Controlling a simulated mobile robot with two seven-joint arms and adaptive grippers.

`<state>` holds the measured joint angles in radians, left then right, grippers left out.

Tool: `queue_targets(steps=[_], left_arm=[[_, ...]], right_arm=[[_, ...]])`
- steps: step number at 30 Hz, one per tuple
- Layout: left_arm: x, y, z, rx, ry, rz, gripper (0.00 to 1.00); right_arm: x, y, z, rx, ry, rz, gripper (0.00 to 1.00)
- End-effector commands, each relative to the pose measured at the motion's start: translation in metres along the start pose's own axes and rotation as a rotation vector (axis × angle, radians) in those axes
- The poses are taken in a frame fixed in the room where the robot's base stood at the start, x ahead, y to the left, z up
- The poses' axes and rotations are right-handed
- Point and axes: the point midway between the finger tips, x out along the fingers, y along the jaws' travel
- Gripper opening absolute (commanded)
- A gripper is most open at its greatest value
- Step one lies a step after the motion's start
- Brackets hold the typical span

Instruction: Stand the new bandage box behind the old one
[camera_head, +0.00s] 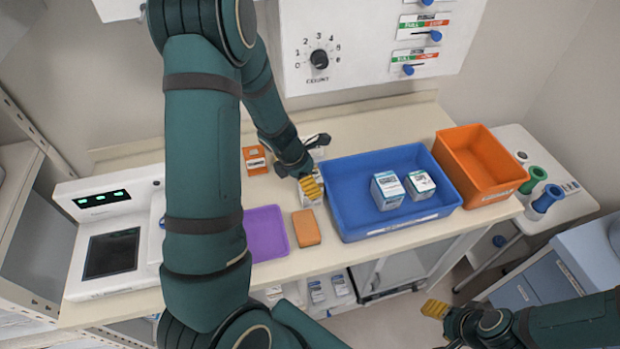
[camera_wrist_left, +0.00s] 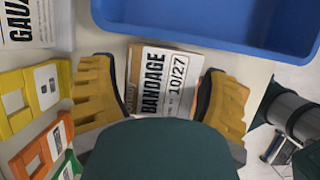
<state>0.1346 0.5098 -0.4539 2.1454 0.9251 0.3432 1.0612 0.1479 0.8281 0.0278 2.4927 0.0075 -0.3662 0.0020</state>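In the left wrist view a white bandage box (camera_wrist_left: 165,82), labelled "BANDAGE 10/27" with a brown left edge, stands between my left gripper's fingers (camera_wrist_left: 163,85). The fingers are spread, with a gap beside the box near the tips. In the head view my left gripper (camera_head: 310,186) is over the counter just left of the blue tray, and largely hides this box. Two white boxes, one left (camera_head: 387,190) and one right (camera_head: 420,184), stand in the blue tray; their labels are unreadable. My right gripper (camera_head: 435,309) is low at the right, away from the counter.
A blue tray (camera_head: 345,222) and an orange bin (camera_head: 484,134) stand on the counter's right. A gauze box (camera_wrist_left: 30,25) is close to my left finger.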

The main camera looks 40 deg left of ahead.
Motion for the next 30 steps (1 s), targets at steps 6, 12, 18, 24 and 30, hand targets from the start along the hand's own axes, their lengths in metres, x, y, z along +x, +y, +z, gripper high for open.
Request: queue_targets(steps=[6, 12, 18, 24, 30], left_arm=[[-0.001, 0.0, 0.0, 0.0, 0.0, 0.0, 0.96], [-0.003, 0.0, 0.001, 0.0, 0.0, 0.0, 0.96], [-0.031, 0.0, 0.004, 0.002, -0.002, 0.001, 0.96], [-0.074, 0.0, 0.004, 0.002, -0.002, 0.002, 0.96], [-0.107, 0.0, 0.003, 0.002, -0.002, 0.001, 0.96]], right_arm=[[-0.001, 0.0, 0.0, 0.0, 0.001, 0.0, 0.55], [-0.003, -0.001, -0.001, 0.0, 0.001, 0.0, 0.55], [-0.016, -0.005, -0.002, 0.0, 0.0, -0.002, 0.55], [-0.035, -0.012, -0.004, 0.0, 0.0, -0.005, 0.55], [-0.045, -0.016, -0.006, -0.003, -0.002, -0.006, 0.55]])
